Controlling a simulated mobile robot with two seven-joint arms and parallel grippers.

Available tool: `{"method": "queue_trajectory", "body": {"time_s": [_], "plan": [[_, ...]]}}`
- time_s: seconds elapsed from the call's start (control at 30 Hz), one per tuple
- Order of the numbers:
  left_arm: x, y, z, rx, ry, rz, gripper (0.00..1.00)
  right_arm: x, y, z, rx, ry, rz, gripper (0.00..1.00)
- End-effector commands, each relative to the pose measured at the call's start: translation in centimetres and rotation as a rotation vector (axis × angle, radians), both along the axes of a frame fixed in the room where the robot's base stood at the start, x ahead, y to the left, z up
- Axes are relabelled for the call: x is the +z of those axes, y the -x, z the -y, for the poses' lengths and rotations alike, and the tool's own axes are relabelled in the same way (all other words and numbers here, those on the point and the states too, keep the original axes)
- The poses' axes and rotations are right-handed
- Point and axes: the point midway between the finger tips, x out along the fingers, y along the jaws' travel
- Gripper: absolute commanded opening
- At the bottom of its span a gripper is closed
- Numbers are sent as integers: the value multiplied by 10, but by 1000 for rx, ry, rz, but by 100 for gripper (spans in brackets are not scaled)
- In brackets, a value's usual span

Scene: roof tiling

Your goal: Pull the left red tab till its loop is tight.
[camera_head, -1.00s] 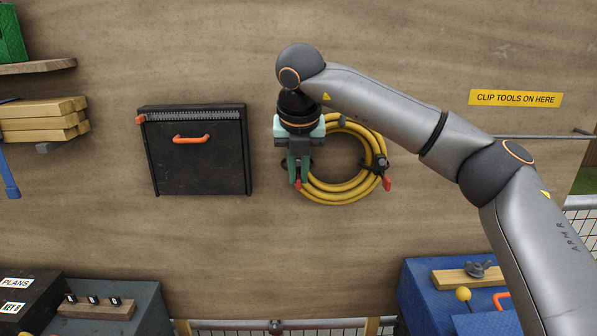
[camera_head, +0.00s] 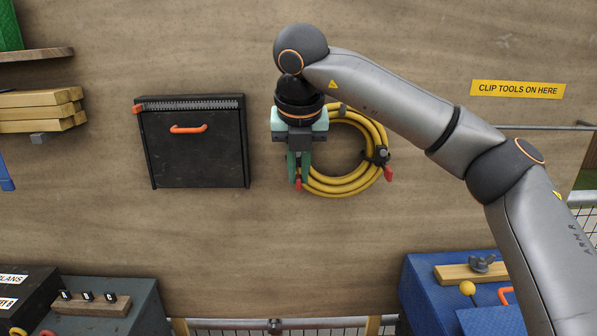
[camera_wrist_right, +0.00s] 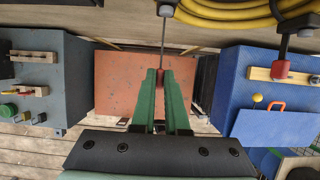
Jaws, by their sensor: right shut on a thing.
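A coiled yellow hose (camera_head: 345,187) hangs on the wooden wall. My right gripper (camera_head: 298,180) is in front of the coil's left side, its green fingers pointing down. It is shut on the left red tab (camera_head: 298,186), which also shows between the fingertips in the right wrist view (camera_wrist_right: 160,76). A thin dark strap (camera_wrist_right: 163,40) runs from the tab to a black loop (camera_wrist_right: 166,8) at the hose. My gripper hides the left loop in the head view, so I cannot tell how tight it is. The right red tab (camera_head: 388,173) hangs free from its black loop (camera_head: 379,156).
A black case (camera_head: 196,150) with an orange handle hangs left of the hose. A blue box (camera_head: 430,290) stands low at the right, a grey box (camera_head: 140,300) low at the left. Bare wall lies directly below the coil.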

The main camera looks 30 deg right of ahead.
Motion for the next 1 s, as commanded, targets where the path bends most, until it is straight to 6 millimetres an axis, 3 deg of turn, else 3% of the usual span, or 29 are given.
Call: {"method": "queue_trajectory", "body": {"time_s": [0.37, 0.4, 0.67, 0.87, 1.0], "plan": [[-2, 0, 0, 0, 0, 0, 99, 0, 4, -2, 1, 0, 0, 0], [-2, 0, 0, 0, 0, 0, 99, 0, 4, -2, 1, 0, 0, 15], [-3, 0, 0, 0, 0, 0, 99, 0, 4, -2, 1, 0, 0, 44], [-3, 0, 0, 0, 0, 0, 99, 0, 3, -2, 0, 0, 0, 47], [-3, 0, 0, 0, 0, 0, 99, 0, 3, -1, 0, 0, 0, 62]]}}
